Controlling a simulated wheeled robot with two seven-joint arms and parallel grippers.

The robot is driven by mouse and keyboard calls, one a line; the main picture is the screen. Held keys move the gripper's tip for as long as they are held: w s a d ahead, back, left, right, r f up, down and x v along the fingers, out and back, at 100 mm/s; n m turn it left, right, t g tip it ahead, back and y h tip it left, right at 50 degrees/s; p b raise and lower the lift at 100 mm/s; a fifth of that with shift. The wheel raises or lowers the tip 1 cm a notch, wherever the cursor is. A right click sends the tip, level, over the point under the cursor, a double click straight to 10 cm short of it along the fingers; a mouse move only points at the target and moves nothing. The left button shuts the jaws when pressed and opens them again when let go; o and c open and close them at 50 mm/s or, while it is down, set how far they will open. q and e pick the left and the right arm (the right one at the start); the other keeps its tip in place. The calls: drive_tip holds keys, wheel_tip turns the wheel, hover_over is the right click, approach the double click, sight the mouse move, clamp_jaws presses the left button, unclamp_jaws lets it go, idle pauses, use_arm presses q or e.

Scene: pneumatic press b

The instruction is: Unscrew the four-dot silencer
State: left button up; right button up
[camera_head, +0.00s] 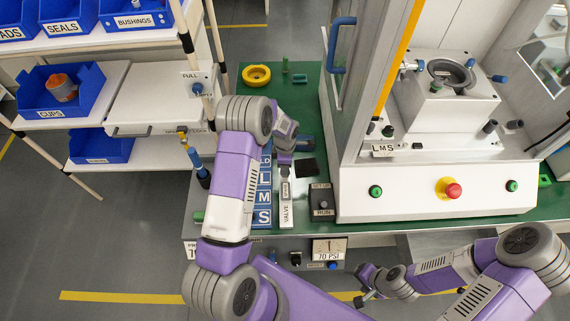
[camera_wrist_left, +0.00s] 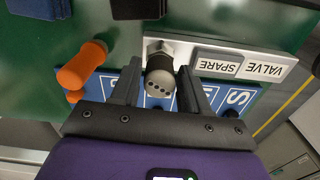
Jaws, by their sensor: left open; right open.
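The four-dot silencer (camera_wrist_left: 161,84) is a dark round plug with a row of dots on its end. In the left wrist view it sits on a metal hex fitting (camera_wrist_left: 158,48) at the end of the white VALVE plate (camera_wrist_left: 228,62). My left gripper (camera_wrist_left: 160,70) is open, with one finger on each side of the silencer; gaps show beside it and I see no clear contact. In the head view my left gripper (camera_head: 284,158) is over the far end of the VALVE plate (camera_head: 287,208) and hides the silencer. My right gripper (camera_head: 366,284) is open and empty, low in front of the bench.
A blue lettered board (camera_head: 263,207) lies left of the plate. An orange-ended part (camera_wrist_left: 82,65) stands close to my left finger. A small control box (camera_head: 321,203) and the press (camera_head: 430,190) stand to the right. Shelves with blue bins (camera_head: 88,88) are at left.

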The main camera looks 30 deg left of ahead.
use_arm(q)
drive_tip(key=m, duration=0.8)
drive_tip(key=shift+c, duration=0.3)
drive_tip(key=c, duration=0.5)
drive_tip(key=n, duration=0.5)
drive_tip(key=shift+n, duration=0.4)
drive_tip(key=n, duration=0.6)
drive_tip(key=o, duration=0.6)
drive_tip(key=shift+c, duration=0.2)
